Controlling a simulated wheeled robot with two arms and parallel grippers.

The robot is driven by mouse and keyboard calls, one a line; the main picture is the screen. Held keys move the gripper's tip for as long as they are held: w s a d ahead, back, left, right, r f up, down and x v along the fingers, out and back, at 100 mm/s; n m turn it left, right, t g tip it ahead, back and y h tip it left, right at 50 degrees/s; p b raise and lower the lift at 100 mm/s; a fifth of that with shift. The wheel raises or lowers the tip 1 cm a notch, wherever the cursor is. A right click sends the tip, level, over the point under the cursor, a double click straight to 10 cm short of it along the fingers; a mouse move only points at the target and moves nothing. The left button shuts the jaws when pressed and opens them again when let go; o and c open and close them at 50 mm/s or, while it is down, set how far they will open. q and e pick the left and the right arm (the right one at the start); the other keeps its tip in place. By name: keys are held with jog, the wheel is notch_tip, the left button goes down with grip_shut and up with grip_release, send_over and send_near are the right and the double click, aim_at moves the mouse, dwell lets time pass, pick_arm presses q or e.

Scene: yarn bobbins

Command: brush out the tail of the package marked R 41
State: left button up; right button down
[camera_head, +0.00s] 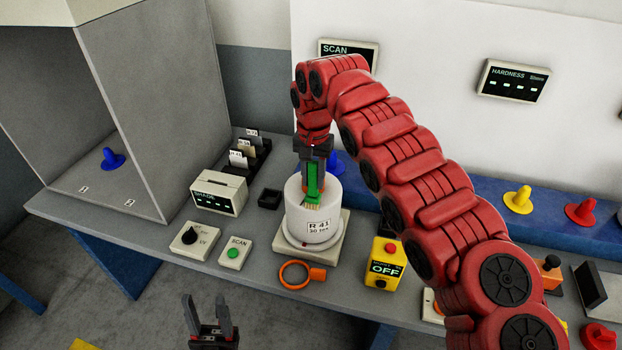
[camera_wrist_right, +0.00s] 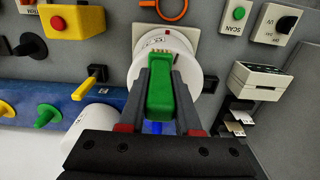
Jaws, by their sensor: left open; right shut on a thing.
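The white package (camera_head: 295,222) marked R 41 stands upright on a pale square plate (camera_head: 338,250) on the bench; its label faces the head camera. My right gripper (camera_head: 312,178) is shut on a green brush (camera_head: 313,188) with tan bristles. The brush hangs at the package's upper front, above the label; whether the bristles touch the yarn I cannot tell. The right wrist view shows the brush (camera_wrist_right: 160,95) between the fingers and the package (camera_wrist_right: 148,65) beyond it. No loose tail is discernible. My left gripper (camera_head: 208,305) is open and empty, low in front of the bench.
An orange ring (camera_head: 297,274) lies before the plate. A yellow box (camera_head: 385,266) reading OFF is to the right. A SCAN button (camera_head: 235,252), knob box (camera_head: 195,240), small display box (camera_head: 220,191) and card rack (camera_head: 250,152) are left. A grey booth (camera_head: 150,100) stands far left.

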jog(key=shift+s+d+f+b, duration=0.1)
jog(key=shift+s+d+b, duration=0.15)
jog(key=shift+d+b, duration=0.4)
jog(key=shift+s+d+f+b, duration=0.1)
jog(key=shift+s+d+b, duration=0.15)
jog(key=shift+b, duration=0.7)
jog(key=shift+s+d+b, duration=0.15)
jog(key=shift+d+b, duration=0.1)
jog(key=shift+b, duration=0.25)
jog(key=shift+r, duration=0.1)
jog(key=shift+a+r+p, duration=0.1)
jog(key=shift+a+p, duration=0.2)
jog(key=shift+p, duration=0.45)
jog(key=shift+w+a+p, duration=0.6)
jog(key=shift+a+p, duration=0.2)
jog(key=shift+p, duration=0.55)
